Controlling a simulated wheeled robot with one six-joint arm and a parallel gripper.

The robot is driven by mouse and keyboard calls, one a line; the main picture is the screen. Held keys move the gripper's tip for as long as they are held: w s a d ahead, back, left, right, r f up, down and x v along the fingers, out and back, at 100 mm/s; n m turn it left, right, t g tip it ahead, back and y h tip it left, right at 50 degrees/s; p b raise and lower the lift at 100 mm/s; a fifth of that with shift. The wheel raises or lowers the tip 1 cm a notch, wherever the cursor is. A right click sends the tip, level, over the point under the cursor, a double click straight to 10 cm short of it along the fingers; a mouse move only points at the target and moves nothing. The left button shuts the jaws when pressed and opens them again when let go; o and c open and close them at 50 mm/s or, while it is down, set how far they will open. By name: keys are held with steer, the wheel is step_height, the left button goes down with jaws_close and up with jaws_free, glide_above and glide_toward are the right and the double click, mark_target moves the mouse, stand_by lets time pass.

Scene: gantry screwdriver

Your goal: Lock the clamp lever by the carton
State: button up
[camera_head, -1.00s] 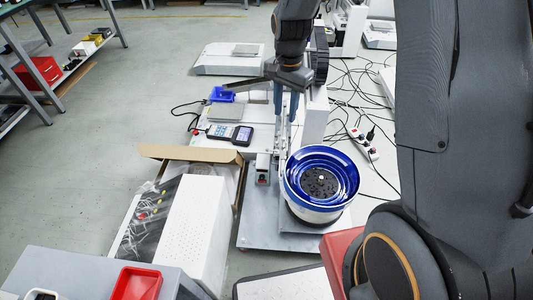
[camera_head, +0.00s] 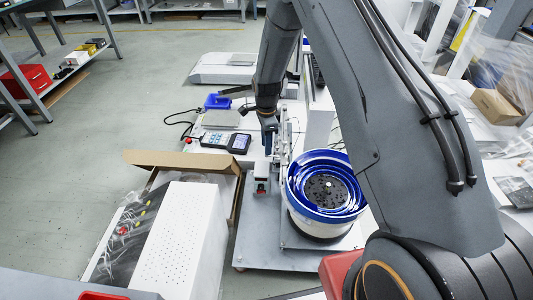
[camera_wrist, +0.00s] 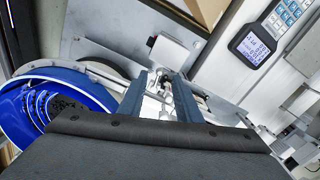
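The open carton (camera_head: 232,190) stands left of the grey base plate, and its corner shows at the top of the wrist view (camera_wrist: 205,10). Beside it is a small pale block with a red part (camera_head: 261,186), also in the wrist view (camera_wrist: 170,50). I cannot tell for certain which part is the clamp lever. Slim metal fittings (camera_wrist: 163,92) show between my fingers in the wrist view. My gripper (camera_head: 269,146) points down just beyond the red-marked block. Its two blue-grey fingers (camera_wrist: 160,98) are apart, and no grip on anything shows. My arm hides part of the fixture.
A blue-rimmed bowl feeder (camera_head: 325,190) stands close to the right of the fixture. A handheld controller with a screen (camera_head: 226,141) lies behind the carton. A white perforated box (camera_head: 182,240) is in front. Clear floor (camera_head: 90,150) lies to the left.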

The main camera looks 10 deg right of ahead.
steer(key=shift+f+b, duration=0.4)
steer(key=shift+f, duration=1.6)
jaws_close()
steer(key=shift+s, duration=0.1)
steer(key=shift+s+d+n+p, duration=0.6)
steer(key=shift+n+p, duration=0.65)
steer(key=shift+n, duration=1.2)
steer(key=shift+s+d+n+p, duration=0.3)
steer(key=shift+s+n+p, duration=0.7)
steer(key=shift+n, duration=1.4)
steer(key=shift+s+d+n+p, duration=0.5)
steer(key=shift+n+p, duration=0.95)
steer(key=shift+n, duration=1)
